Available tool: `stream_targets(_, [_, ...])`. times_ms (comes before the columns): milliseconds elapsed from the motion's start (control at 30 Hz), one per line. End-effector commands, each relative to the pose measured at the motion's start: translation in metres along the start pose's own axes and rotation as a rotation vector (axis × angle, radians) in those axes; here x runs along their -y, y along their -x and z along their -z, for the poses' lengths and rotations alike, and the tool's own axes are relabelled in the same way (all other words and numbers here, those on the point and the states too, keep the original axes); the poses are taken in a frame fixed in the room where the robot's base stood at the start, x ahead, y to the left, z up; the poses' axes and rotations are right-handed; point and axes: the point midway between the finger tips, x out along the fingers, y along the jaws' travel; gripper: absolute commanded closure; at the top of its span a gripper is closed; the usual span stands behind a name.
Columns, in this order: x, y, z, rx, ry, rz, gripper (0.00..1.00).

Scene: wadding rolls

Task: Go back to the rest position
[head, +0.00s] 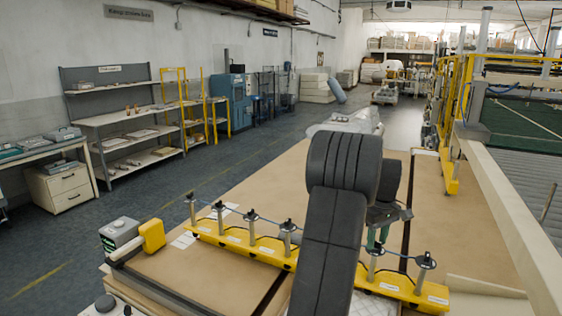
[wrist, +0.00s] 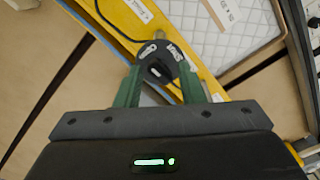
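My gripper (head: 378,235) is low over the yellow bar (head: 235,241), partly hidden behind my dark arm in the head view. In the wrist view my gripper (wrist: 160,72) shows two green fingers standing apart. A dark round cap (wrist: 157,67) with white marks lies between or just beyond the fingertips. I cannot tell whether they touch it. No held object is clear.
The yellow bar carries several posts with dark tops and runs across the brown table (head: 210,280). Yellow frame machinery (head: 455,120) is on the right. Open floor (head: 230,170) lies left of the table.

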Motion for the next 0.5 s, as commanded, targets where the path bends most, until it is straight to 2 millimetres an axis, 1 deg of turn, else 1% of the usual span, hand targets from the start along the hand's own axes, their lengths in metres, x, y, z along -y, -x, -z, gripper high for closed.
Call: stream_targets(500, [0.0, -0.0012, 0.0, 0.0, -0.428, 0.0, 0.65])
